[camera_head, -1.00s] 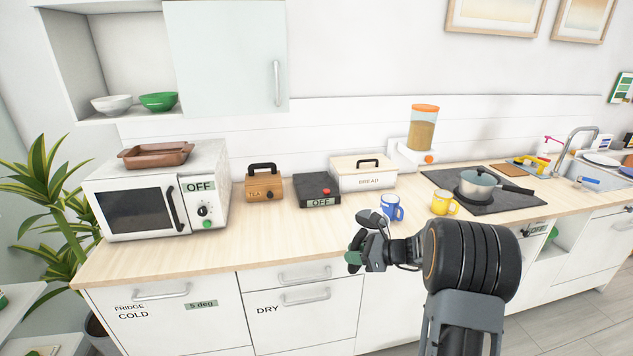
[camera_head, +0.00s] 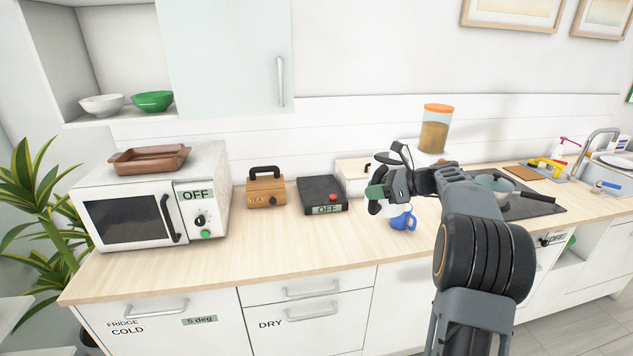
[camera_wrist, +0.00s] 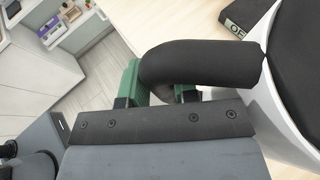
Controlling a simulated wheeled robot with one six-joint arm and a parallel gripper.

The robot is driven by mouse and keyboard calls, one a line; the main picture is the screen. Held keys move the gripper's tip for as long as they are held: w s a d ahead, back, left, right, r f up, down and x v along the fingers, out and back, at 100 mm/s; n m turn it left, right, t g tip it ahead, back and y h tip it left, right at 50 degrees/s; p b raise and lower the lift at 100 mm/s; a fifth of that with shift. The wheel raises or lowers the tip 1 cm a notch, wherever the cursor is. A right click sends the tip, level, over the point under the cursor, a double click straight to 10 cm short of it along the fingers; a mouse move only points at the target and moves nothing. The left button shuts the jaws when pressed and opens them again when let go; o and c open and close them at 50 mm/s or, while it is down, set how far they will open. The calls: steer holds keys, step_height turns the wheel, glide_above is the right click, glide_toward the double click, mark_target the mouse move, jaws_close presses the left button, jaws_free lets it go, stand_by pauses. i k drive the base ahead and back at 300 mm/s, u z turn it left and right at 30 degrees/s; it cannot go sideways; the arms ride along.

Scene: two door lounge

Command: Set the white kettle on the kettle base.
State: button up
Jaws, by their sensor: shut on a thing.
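The white kettle (camera_wrist: 258,112) shows at the right of the wrist view, with a dark top and a thick black handle (camera_wrist: 200,65). My gripper (camera_wrist: 152,85) is shut on this handle, with green pads either side of it. In the head view my gripper (camera_head: 376,192) is above the counter's front part, and the kettle is mostly hidden behind it. The kettle base appears to be the black box (camera_head: 322,190) with a red knob and an OFF label, left of my gripper. It also shows at the top of the wrist view (camera_wrist: 238,14), apart from the kettle.
A wooden tea box (camera_head: 265,191) and a microwave (camera_head: 130,215) stand left of the black box. The bread bin (camera_head: 350,172) is behind my gripper. A blue mug (camera_head: 403,221) is just below it. A pot (camera_head: 490,184) sits on the hob to the right. The front counter strip is clear.

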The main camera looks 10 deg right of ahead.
mark_target(315, 187)
steer(key=i, duration=1.2)
